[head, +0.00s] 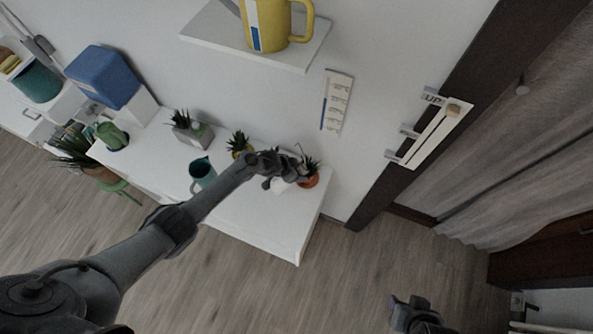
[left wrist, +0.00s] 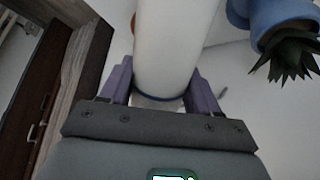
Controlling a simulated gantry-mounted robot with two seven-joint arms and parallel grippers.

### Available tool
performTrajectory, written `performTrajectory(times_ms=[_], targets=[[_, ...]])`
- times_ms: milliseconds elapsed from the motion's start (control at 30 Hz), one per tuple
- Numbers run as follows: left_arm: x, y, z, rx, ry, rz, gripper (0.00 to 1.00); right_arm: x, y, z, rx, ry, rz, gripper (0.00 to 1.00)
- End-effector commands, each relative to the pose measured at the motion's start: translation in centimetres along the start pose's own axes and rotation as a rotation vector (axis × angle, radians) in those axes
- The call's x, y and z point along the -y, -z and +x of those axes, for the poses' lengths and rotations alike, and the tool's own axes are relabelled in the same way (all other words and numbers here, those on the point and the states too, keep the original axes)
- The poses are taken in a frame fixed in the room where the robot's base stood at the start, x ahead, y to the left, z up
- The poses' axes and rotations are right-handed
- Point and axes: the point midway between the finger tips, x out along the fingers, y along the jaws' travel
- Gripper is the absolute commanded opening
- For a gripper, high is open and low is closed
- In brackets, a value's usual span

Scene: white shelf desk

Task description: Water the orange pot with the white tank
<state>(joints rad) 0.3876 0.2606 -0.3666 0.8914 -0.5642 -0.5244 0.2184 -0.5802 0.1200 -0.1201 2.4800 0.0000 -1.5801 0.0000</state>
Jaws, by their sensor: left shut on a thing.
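The orange pot (head: 310,181) stands near the right end of the white shelf desk in the head view, with a dark spiky plant in it. My left gripper (head: 277,176) is just left of it, shut on the white tank (head: 279,185). The gripper hides much of the tank in the head view. In the left wrist view the white tank (left wrist: 165,50) is a smooth cylinder between both fingers of my left gripper (left wrist: 160,92). My right gripper (head: 411,312) shows at the bottom of the head view, apart from the desk; its jaws are unclear.
On the white desk (head: 245,218) stand a teal mug (head: 201,172), a yellow pot (head: 239,152) and a grey planter (head: 194,135). A yellow pitcher (head: 268,27) sits on the wall shelf (head: 215,36). A blue pot (left wrist: 275,12) with a spiky plant shows in the left wrist view.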

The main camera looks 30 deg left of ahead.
Motion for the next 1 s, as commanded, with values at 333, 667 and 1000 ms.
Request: performTrajectory(times_ms=[333,667,1000], targets=[[0.01,0.17,0.01,0.032,0.0,0.0,0.19,0.11,0.08,-0.18,-0.001,0.004,0.004,0.43],[0.01,0.14,0.07,0.05,0.0,0.0,0.19,0.07,0.08,-0.2,0.0,0.002,0.003,0.43],[-0.03,0.07,0.16,0.08,0.0,0.0,0.19,-0.15,0.04,-0.23,0.001,-0.004,-0.005,0.43]])
